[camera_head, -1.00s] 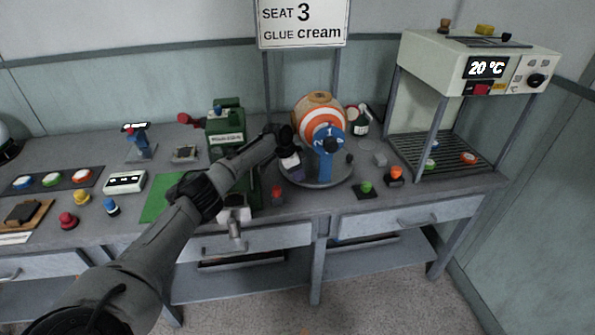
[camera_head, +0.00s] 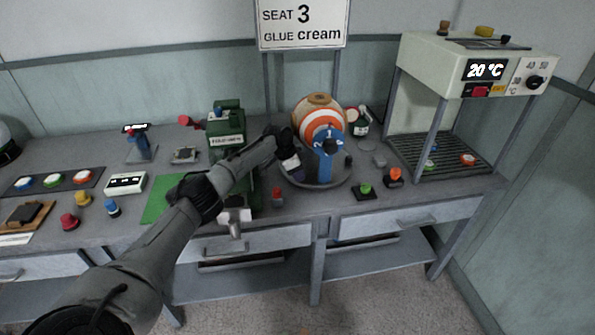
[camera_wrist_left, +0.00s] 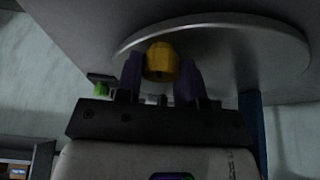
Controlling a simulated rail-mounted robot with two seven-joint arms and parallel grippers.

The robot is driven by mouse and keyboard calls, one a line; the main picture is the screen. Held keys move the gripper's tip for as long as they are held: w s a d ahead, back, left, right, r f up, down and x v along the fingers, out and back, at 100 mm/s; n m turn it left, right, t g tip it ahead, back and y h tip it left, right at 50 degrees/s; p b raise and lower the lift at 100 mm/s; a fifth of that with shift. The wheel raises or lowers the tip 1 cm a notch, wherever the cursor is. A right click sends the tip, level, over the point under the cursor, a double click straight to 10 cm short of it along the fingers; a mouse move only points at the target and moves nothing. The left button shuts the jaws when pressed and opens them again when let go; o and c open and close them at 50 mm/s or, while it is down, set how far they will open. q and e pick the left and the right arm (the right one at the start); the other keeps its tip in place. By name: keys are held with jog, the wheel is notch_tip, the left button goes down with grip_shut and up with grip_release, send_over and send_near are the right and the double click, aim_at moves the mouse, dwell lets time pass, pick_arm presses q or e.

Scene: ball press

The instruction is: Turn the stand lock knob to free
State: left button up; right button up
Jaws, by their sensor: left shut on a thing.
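The ball stand has a round grey base (camera_head: 338,180), a blue upright (camera_head: 322,168) with a numbered face, and an orange-and-white ball (camera_head: 318,112) on top. My left gripper (camera_head: 299,170) reaches in from the left, low beside the blue upright and over the base. In the left wrist view its purple fingers (camera_wrist_left: 160,72) are shut around a yellow knob (camera_wrist_left: 161,60) in front of the round disc of the stand. In the head view the gripper hides this knob. I cannot read the knob's position. My right gripper is not in view.
A green machine (camera_head: 226,128) stands left of the stand, close to my left arm. Small green (camera_head: 365,187) and orange (camera_head: 394,175) buttons are at the right front. A heater with a rack (camera_head: 440,152) stands at the right. A red-topped piece (camera_head: 277,195) is near the front edge.

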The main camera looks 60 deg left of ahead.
pick_arm(q)
jog(key=n+y+p, duration=0.1)
jog(key=n+p, duration=0.1)
jog(key=p, duration=0.2)
jog(key=n+y+p, duration=0.1)
jog(key=n+p, duration=0.2)
jog(key=p, duration=0.2)
jog(key=n+y+p, duration=0.1)
jog(key=n+p, duration=0.2)
jog(key=p, duration=0.2)
jog(key=shift+d+r, duration=0.15)
jog(key=shift+r, duration=0.15)
jog(key=n+y+p, duration=0.1)
jog(key=n+p, duration=0.1)
jog(key=n, duration=0.1)
jog(key=shift+f+g, duration=0.1)
jog(key=shift+g, duration=0.2)
jog(key=shift+f+n+g+y+p, duration=0.15)
jog(key=shift+n+g+y+p, duration=0.3)
jog(key=shift+n, duration=1.15)
jog(key=o, duration=0.9)
